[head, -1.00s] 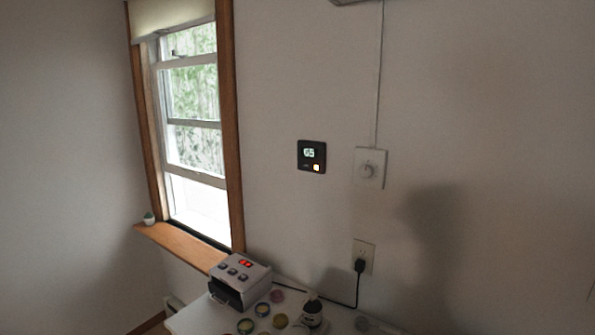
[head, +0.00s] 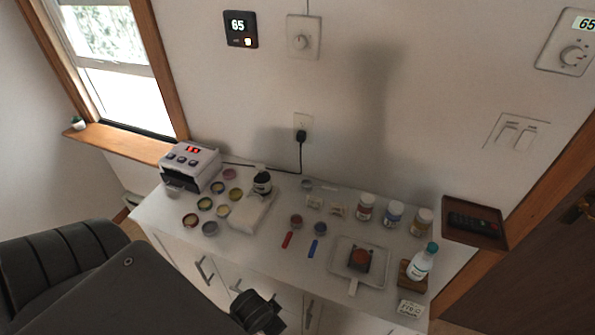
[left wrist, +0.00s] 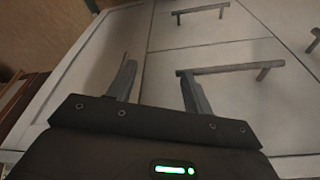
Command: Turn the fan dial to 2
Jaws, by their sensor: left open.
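A white wall plate with a round dial (head: 301,41) is at the top centre of the head view, with a thin conduit rising from it. A second plate with a round dial (head: 573,56) and a small display reading 65 is at the far right. I cannot tell from labels which is the fan dial, and any numbers around the dials are too small to read. My left gripper (left wrist: 158,84) is open and empty in the left wrist view, facing the cabinet front, well below both dials. My left arm fills the lower left of the head view. My right gripper is out of view.
Switches (head: 517,133) are on the right wall. The white counter (head: 275,255) holds a grey device (head: 190,167), jars, bottles and a tray. Cabinet handles (left wrist: 228,68) project near my left gripper. The wall before the dials is clear.

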